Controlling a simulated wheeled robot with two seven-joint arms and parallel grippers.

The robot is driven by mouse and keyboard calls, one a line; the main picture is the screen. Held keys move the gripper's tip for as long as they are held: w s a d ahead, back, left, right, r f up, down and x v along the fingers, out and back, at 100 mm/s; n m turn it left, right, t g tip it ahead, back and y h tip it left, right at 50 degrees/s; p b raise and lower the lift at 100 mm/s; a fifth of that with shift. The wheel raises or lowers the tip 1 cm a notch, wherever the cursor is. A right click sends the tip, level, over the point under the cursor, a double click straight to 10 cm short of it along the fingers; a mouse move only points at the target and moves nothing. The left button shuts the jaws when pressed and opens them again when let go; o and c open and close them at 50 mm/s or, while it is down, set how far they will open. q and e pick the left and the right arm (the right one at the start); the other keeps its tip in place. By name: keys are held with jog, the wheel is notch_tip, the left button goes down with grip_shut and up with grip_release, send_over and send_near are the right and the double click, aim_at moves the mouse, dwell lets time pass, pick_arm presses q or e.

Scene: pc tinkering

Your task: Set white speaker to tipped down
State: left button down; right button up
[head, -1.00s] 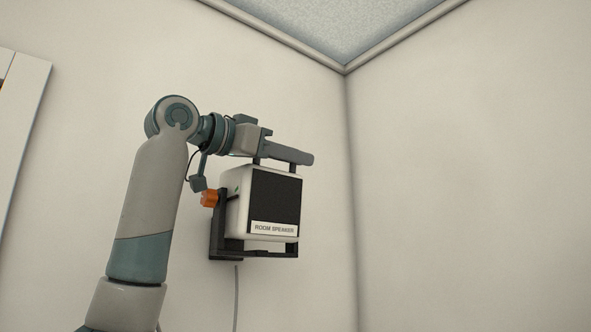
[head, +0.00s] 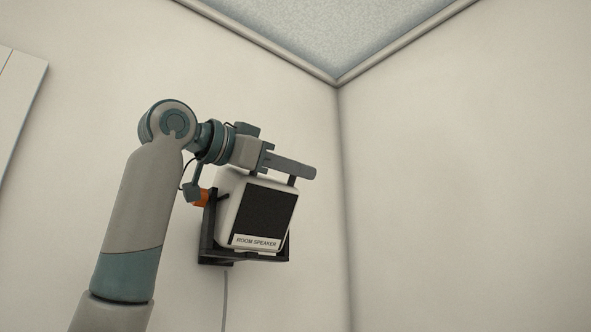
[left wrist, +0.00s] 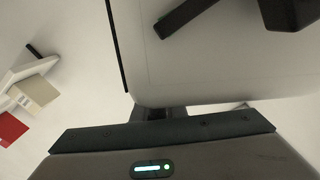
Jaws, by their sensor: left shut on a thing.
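The white speaker (head: 228,196) has a black grille and a "ROOM SPEAKER" label. It sits in a black bracket (head: 207,232) on the wall, left of the room corner. Its front is tilted, with the top leaning out to the right and the label end further back. My left gripper (head: 274,178) is at the top of the speaker, shut on it with a finger near each end of the top. In the left wrist view the speaker's pale casing (left wrist: 220,65) fills the upper middle. The fingertips' contact is mostly hidden. My right gripper is not in view.
An orange knob (head: 201,197) is at the bracket's left side, partly behind my arm. A grey cable (head: 225,300) hangs below the bracket. The ceiling (head: 340,30) is above, and the right wall (head: 460,180) is bare.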

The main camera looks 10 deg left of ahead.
pick_arm(q)
jog(key=c, duration=1.8)
grip_release()
jog(key=shift+s+a, duration=0.1)
jog(key=shift+s, duration=0.05)
jog(key=shift+s+a+f+b, duration=0.1)
jog(key=shift+s+a+b, duration=0.3)
jog(key=shift+s+b, duration=0.15)
jog(key=b+v, duration=0.6)
jog(key=v, duration=0.9)
jog(key=shift+s+a, duration=0.25)
jog(key=shift+s, duration=0.05)
